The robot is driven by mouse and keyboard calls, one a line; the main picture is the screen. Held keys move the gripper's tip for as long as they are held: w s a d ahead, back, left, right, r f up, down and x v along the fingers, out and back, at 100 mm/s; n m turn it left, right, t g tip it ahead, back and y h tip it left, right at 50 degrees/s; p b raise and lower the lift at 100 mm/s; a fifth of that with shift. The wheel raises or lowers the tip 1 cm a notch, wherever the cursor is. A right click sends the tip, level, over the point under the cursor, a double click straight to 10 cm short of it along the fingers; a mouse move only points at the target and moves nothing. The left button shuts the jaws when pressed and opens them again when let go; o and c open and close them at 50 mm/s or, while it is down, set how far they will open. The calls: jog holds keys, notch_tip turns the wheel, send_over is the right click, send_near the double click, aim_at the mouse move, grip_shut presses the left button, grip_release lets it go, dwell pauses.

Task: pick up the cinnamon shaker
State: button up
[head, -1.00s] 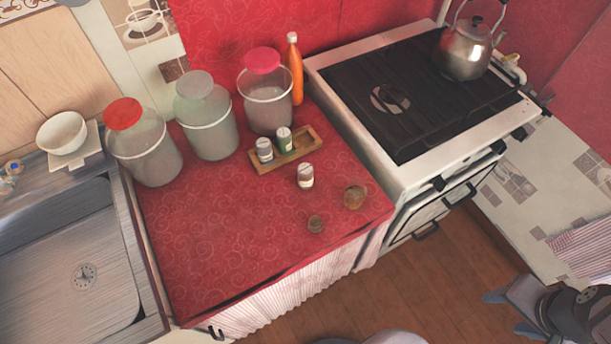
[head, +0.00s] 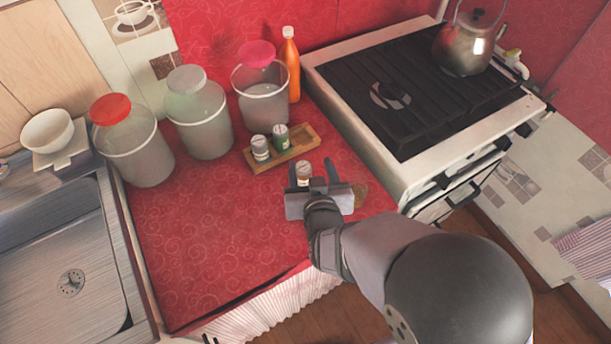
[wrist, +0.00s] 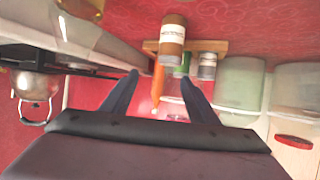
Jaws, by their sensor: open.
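A small brown shaker with a white label and pale cap (head: 304,171) stands upright on the red counter, in front of the wooden tray. Its colour suggests cinnamon; the lettering is too small to read. It also shows in the wrist view (wrist: 173,38), which is upside down. My gripper (head: 311,176) is open and empty at the near side of this shaker. In the wrist view its fingertips (wrist: 160,78) are apart, with the shaker beyond them. In the head view the gripper hides the shaker's lower part.
Behind stands a wooden tray (head: 298,151) with a grey-labelled shaker (head: 260,147) and a green one (head: 281,137). Lidded jars (head: 200,128) and an orange bottle (head: 290,68) line the back. Free counter lies left.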

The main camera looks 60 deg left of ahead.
aim_at(304, 178)
jog(key=shift+h, duration=0.3)
jog(key=s+f, duration=0.1)
jog(key=s+d+f, duration=0.1)
jog(key=d+f, duration=0.1)
jog(key=shift+s+f, duration=0.35)
jog(key=shift+s, duration=0.05)
jog(key=shift+w+p+x, duration=0.2)
jog(key=shift+p+x, duration=0.5)
jog(key=shift+x, duration=3.05)
jog(key=shift+d, duration=0.15)
jog(key=shift+r, duration=0.1)
jog(key=c, duration=1.1)
